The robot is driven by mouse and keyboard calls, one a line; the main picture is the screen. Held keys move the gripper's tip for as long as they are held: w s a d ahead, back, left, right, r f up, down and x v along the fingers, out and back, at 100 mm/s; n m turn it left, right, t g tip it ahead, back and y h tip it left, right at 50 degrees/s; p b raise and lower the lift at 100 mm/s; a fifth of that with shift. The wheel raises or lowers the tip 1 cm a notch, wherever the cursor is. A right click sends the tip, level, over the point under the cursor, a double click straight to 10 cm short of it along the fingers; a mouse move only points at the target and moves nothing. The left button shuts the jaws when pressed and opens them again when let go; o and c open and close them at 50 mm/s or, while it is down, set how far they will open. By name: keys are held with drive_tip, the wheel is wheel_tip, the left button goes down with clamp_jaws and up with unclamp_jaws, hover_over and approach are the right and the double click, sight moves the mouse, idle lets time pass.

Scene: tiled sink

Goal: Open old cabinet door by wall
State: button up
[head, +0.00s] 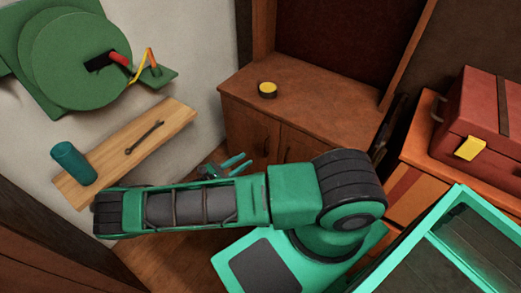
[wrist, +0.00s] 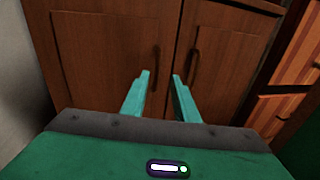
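The old wooden cabinet (head: 305,97) stands against the wall, with two brown doors below its top. In the wrist view the left door (wrist: 100,55) and the right door (wrist: 228,55) are both closed, each with a dark vertical handle near the middle seam. The left handle (wrist: 155,68) is just beyond my fingertips and the right handle (wrist: 194,65) is a little to their right. My gripper (wrist: 160,78) is open and empty, pointing at the doors. In the head view my gripper (head: 236,162) is in front of the left door, partly hidden by my arm.
A wooden shelf (head: 105,165) with a wrench and a teal cup juts from the left wall, below green round equipment (head: 80,60). A small yellow-topped tin (head: 267,90) sits on the cabinet. An orange drawer unit (head: 405,190) with a red toolbox (head: 485,125) stands right.

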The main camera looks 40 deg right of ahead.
drive_tip(key=w+d+f+n+t, duration=0.1)
drive_tip(key=d, duration=0.9)
drive_tip(key=shift+w+d, duration=0.35)
clamp_jaws()
drive_tip(key=shift+w, duration=0.1)
